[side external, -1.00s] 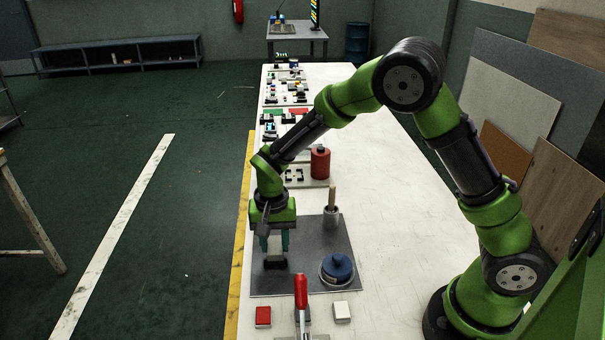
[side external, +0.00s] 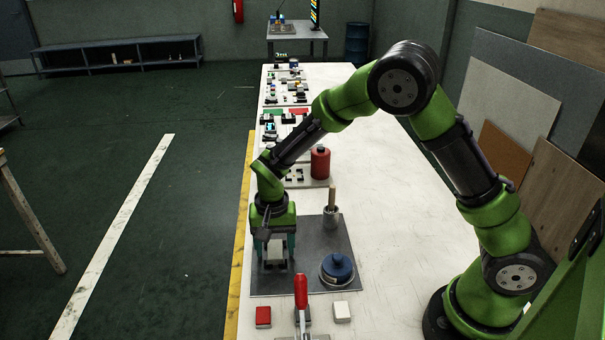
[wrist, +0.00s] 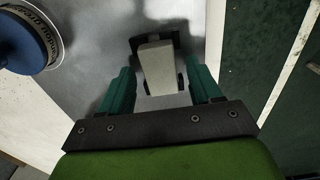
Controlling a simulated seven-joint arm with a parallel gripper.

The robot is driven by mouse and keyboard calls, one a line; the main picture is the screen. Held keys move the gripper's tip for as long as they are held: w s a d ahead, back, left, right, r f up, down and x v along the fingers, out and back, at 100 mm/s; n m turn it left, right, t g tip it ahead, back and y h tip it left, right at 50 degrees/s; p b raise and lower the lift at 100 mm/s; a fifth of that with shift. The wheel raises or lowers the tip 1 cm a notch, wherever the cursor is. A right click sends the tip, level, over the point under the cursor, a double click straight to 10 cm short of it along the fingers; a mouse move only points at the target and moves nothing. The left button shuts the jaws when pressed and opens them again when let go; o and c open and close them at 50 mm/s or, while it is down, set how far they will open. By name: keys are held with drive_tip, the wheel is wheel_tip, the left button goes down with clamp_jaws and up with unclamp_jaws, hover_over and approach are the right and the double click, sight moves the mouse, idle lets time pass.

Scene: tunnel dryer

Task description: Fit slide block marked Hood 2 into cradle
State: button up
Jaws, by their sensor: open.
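The slide block (wrist: 158,68) is a pale grey bar between my fingers in the wrist view. Its label cannot be read. The dark cradle (wrist: 136,42) shows around the block's ends and sides, and the block sits in or on it; how deep it sits I cannot tell. My gripper (wrist: 160,72) is open, with a teal finger on each side and a visible gap to the block. In the side view my gripper (side external: 277,257) is low over the grey metal plate (side external: 318,283), around the pale block (side external: 276,261). The cradle is mostly hidden there.
A blue round object (side external: 336,268) in a ring stands to the right on the plate. A cup with a wooden handle (side external: 332,212) stands behind it. A red-handled clamp (side external: 301,291) rises in front, between a red block (side external: 263,317) and a white block (side external: 342,312).

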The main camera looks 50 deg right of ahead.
sight(276, 249)
wheel_tip(276, 249, up, 12)
drive_tip(key=s+d+r+n+t+y, duration=0.1)
drive_tip(key=s+d+r+n+t, duration=0.1)
drive_tip(key=s+r, duration=0.3)
drive_tip(key=s+d+r+n+t+y, duration=0.1)
drive_tip(key=s+d+r+n+t, duration=0.2)
drive_tip(key=s, duration=0.9)
wheel_tip(276, 249, up, 3)
drive_tip(key=shift+s+d+r+t, duration=0.25)
drive_tip(key=shift+s+t, duration=0.15)
drive_tip(key=shift+t, duration=0.7)
